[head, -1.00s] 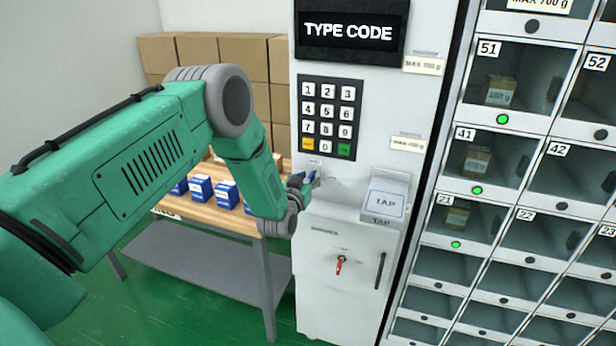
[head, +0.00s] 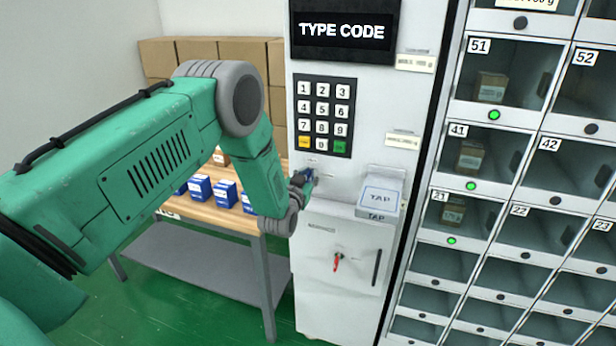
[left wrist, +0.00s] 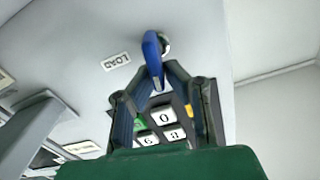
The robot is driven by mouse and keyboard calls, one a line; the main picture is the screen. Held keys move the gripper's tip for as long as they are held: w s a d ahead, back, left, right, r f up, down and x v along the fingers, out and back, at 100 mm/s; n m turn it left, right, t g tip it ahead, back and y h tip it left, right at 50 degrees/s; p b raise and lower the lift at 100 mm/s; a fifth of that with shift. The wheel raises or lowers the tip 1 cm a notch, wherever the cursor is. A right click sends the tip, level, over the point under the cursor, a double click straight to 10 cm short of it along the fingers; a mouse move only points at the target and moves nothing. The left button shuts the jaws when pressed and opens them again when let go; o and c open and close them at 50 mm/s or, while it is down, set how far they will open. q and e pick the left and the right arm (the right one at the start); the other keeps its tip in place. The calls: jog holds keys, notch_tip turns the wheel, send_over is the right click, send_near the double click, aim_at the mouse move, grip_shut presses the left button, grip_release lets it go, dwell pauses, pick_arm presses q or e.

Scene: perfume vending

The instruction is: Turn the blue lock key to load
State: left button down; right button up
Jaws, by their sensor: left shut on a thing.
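The blue lock key (left wrist: 152,54) sits in a round metal lock on the machine's pale front in the left wrist view. A LOAD label (left wrist: 116,61) is beside it. My left gripper (left wrist: 152,82) is shut on the blue key, one finger on each side of it. In the head view the left gripper (head: 303,180) is at the lock, just below the keypad (head: 325,116), and mostly hides the key. How far the key is turned cannot be told from the head view. My right gripper is not in view.
A TAP card reader (head: 380,197) juts out right of the lock. A red key (head: 337,262) and a dark handle (head: 376,267) are lower on the machine. Numbered lockers (head: 470,159) stand at right. A wooden table (head: 222,215) with blue boxes stands behind my left arm.

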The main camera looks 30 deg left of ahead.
pick_arm(q)
jog(key=m, duration=0.1)
jog(key=m+b, duration=0.1)
jog(key=m, duration=0.1)
jog(key=shift+w+d+m+b, duration=0.25)
jog(key=shift+d+m+b, duration=0.15)
jog(key=m+b, duration=0.2)
jog(key=m, duration=0.1)
jog(key=m+b, duration=0.1)
jog(key=shift+w+d+f+m, duration=0.1)
jog(key=shift+d+f+m, duration=0.2)
jog(key=m+b, duration=0.1)
jog(key=m, duration=0.1)
jog(key=m+b, duration=0.2)
jog(key=shift+d+f, duration=0.2)
jog(key=shift+f, duration=0.15)
jog(key=shift+f+m+b, duration=0.15)
jog(key=shift+m+b, duration=0.65)
jog(key=shift+m, duration=0.15)
jog(key=shift+f+m+b, duration=0.1)
jog(key=shift+m+b, duration=0.7)
jog(key=shift+m, duration=0.15)
